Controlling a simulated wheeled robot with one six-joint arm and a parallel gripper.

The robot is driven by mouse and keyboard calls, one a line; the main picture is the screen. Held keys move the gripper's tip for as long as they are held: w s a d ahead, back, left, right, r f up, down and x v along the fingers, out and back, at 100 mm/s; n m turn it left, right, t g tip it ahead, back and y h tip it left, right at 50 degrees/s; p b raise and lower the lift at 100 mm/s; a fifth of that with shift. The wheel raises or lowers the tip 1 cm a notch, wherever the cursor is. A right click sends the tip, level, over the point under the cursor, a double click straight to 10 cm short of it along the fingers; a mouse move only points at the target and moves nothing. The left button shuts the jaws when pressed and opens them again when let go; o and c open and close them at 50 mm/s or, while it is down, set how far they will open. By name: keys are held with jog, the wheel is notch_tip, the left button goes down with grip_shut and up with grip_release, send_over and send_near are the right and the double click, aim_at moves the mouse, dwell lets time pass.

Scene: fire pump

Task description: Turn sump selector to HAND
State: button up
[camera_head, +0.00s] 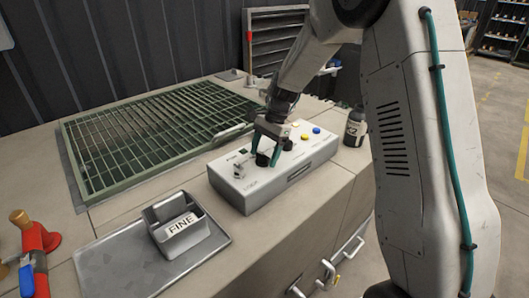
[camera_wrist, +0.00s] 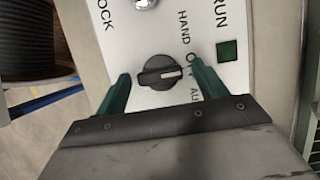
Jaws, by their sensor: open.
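The sump selector (camera_wrist: 158,74) is a round black knob on a white panel face in the wrist view. Its white pointer line faces the OFF label, with HAND to one side and AUTO to the other. My gripper (camera_wrist: 160,71) is open, with one green finger on each side of the knob and visible gaps between. In the head view my gripper (camera_head: 265,153) reaches down over the grey control box (camera_head: 300,172), its fingers around the black knob. Contact with the panel cannot be told.
A tray (camera_head: 150,258) with a FINE holder lies in front; a green grate (camera_head: 150,135) is left.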

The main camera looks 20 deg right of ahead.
jog(key=c, duration=1)
jog(key=shift+n, duration=0.4)
jog(key=n+g, duration=0.1)
jog(key=n, duration=0.1)
jog(key=n+h, duration=0.1)
jog(key=n, duration=0.1)
jog(key=shift+w+a+n+g, duration=0.15)
jog(key=shift+n+g, duration=0.25)
jog(key=n+h, duration=0.1)
jog(key=n, duration=0.2)
jog(key=n+g+h, duration=0.1)
jog(key=n, duration=0.2)
jog(key=shift+a, duration=0.1)
jog(key=shift+n+h, duration=0.3)
jog(key=o, duration=1)
